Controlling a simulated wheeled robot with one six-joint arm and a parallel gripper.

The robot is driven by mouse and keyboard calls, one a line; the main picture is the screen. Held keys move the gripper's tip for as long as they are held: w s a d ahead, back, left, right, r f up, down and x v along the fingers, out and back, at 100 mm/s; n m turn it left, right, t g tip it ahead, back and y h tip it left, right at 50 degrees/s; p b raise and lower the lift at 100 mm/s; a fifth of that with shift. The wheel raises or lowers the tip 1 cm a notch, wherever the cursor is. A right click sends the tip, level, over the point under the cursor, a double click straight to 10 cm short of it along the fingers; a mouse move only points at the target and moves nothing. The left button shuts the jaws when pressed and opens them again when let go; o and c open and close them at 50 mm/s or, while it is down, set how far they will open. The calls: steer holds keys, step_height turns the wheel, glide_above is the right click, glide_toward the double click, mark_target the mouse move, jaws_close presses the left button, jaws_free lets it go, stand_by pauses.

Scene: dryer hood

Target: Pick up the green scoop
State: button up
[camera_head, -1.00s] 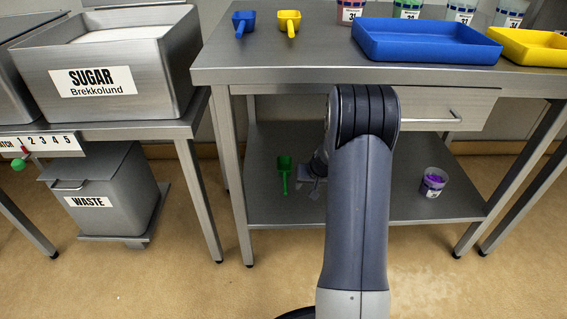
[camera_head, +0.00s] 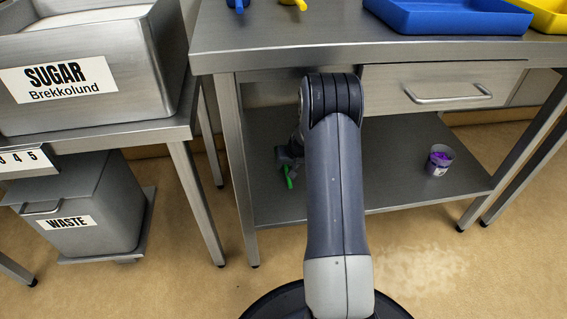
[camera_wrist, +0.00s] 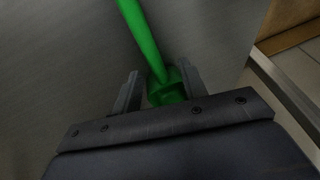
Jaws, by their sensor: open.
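The green scoop (camera_head: 288,178) is on the lower shelf under the steel table, mostly hidden behind my gripper (camera_head: 290,156) in the head view. In the wrist view, the scoop's green handle (camera_wrist: 142,38) runs up out of the top of the picture. A wider green part of it lies between the two fingers of my gripper (camera_wrist: 152,90). The fingers stand apart, one on each side of the scoop. I cannot tell whether either finger touches it.
The lower shelf (camera_head: 400,185) has free room to the right, with a cup of purple contents (camera_head: 439,160) on it. The tabletop and a drawer (camera_head: 445,88) overhang my arm. A table leg (camera_head: 238,165) stands left. A sugar bin (camera_head: 90,70) and waste bin (camera_head: 85,205) are further left.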

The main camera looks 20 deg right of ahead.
steer(key=shift+w+f, duration=0.3)
steer(key=shift+f, duration=0.3)
steer(key=shift+c, duration=0.3)
jaws_close()
